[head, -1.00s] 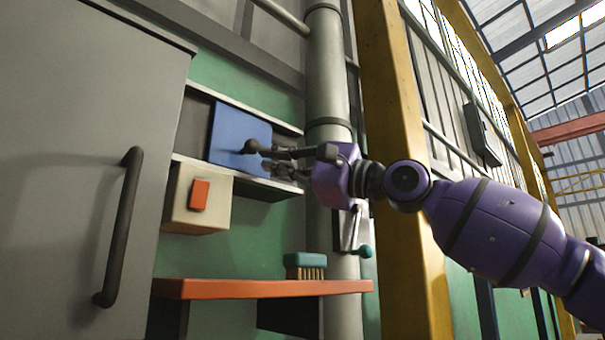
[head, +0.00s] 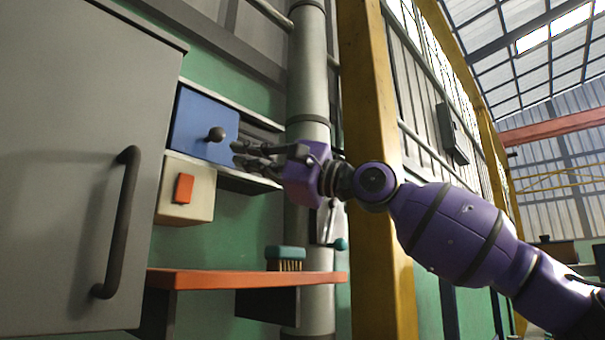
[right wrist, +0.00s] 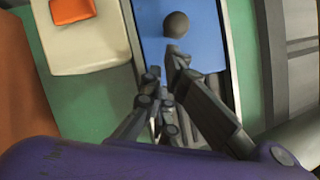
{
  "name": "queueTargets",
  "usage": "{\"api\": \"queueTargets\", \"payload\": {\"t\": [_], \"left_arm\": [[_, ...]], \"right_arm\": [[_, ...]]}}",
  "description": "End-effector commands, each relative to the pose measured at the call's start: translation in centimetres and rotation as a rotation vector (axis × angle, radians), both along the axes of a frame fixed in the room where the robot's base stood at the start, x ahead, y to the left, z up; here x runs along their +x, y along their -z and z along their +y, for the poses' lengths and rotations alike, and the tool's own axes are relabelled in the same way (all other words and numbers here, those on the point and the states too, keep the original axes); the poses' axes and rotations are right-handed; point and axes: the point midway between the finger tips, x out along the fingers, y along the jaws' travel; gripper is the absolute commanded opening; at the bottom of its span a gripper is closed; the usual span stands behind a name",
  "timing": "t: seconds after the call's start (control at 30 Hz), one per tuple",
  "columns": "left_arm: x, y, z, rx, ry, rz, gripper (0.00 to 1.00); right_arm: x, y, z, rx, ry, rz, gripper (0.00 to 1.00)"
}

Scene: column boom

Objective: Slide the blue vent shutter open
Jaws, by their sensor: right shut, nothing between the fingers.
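The blue vent shutter (head: 192,117) sits between two pale horizontal rails (head: 246,118), at their left end beside the grey cabinet. A dark slot (head: 262,139) shows to its right. Its round dark knob (head: 216,134) sticks out near its right edge. My right gripper (head: 238,154) is shut and empty, just right of and slightly below the knob. In the right wrist view the knob (right wrist: 176,25) stands just beyond the fingertips, in front of the blue shutter (right wrist: 205,50). I cannot tell whether the fingers touch it. My left gripper is not in view.
A cream box with an orange switch (head: 184,188) sits under the rails. The grey cabinet (head: 80,70) with its dark handle (head: 122,220) stands left. An orange shelf (head: 240,280) with a teal brush (head: 286,256) is below. A grey pipe (head: 308,80) and yellow column (head: 372,150) stand right.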

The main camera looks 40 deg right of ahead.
Motion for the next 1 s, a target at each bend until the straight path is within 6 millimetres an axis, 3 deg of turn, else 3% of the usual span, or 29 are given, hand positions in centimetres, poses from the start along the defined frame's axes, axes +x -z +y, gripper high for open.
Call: {"api": "queueTargets", "payload": {"t": [0.13, 0.3, 0.37, 0.5, 0.7, 1.0], "left_arm": [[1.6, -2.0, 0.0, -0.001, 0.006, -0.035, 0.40], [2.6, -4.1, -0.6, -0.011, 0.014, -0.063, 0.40], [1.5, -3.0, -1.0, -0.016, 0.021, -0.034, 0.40], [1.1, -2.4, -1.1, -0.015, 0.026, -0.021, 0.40], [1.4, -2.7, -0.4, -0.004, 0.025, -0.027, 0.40], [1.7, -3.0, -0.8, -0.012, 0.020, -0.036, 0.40]], "right_arm": [[-1.2, 0.2, -2.3, 0.009, 0.003, -0.013, 0.00], [-3.8, 0.5, -3.2, 0.007, 0.000, -0.023, 0.00], [-3.8, 1.5, -3.3, 0.005, -0.003, -0.014, 0.00], [-4.8, 2.8, -4.5, 0.006, 0.005, -0.002, 0.00], [-7.6, 3.5, -5.8, 0.006, 0.003, -0.003, 0.00], [-8.9, 4.1, -6.4, 0.002, 0.005, -0.002, 0.00]]}}
